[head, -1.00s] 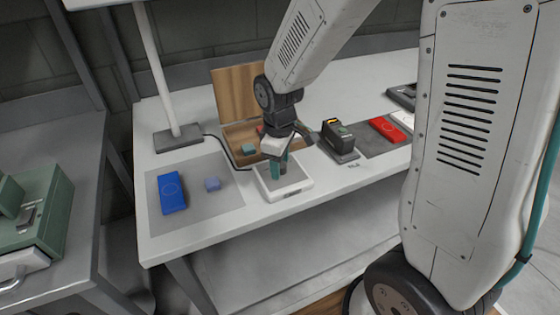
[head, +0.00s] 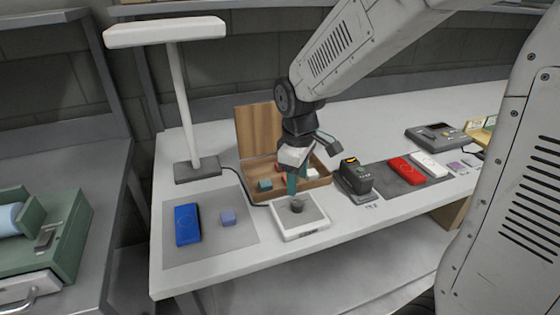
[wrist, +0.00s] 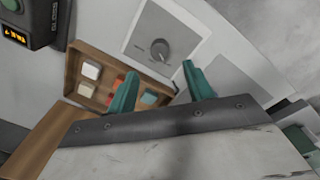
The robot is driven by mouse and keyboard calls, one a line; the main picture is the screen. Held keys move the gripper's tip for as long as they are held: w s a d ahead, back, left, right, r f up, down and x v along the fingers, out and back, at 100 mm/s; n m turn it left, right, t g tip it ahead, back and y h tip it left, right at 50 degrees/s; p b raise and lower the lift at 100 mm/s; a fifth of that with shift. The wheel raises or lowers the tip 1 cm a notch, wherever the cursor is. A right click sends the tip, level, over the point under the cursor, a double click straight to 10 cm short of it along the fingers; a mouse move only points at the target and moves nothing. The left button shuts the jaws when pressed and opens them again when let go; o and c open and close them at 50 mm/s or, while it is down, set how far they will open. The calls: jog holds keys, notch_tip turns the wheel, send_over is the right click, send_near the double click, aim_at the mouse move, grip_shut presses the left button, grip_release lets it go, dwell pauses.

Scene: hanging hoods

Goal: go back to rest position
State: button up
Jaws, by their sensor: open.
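My gripper (head: 293,184) has teal fingers and hangs above the back edge of a small white scale (head: 302,228). It also shows in the wrist view (wrist: 160,70), with the fingers spread apart and nothing between them. A dark grey round knob-like piece (head: 297,206) stands on the scale's grey plate, just below the fingers. The piece also shows in the wrist view (wrist: 160,50), ahead of the fingertips and apart from them.
An open wooden box (head: 262,193) with several small coloured blocks lies behind the scale. A dark device (head: 355,178) and red case (head: 405,170) are right.

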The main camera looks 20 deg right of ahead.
jog(key=s+d+r+m, duration=0.1)
jog(key=s+r+m, duration=0.2)
jog(key=s, duration=0.4)
jog(key=s+d+r+m, duration=0.1)
jog(key=s+r+m, duration=0.2)
jog(key=s, duration=0.4)
jog(key=s+d+r+m+t, duration=0.1)
jog(key=s+r+m, duration=0.2)
jog(key=s+r, duration=0.2)
jog(key=s, duration=0.2)
jog(key=shift+s+d, duration=0.3)
jog(key=shift+s, duration=0.05)
jog(key=shift+c, duration=0.3)
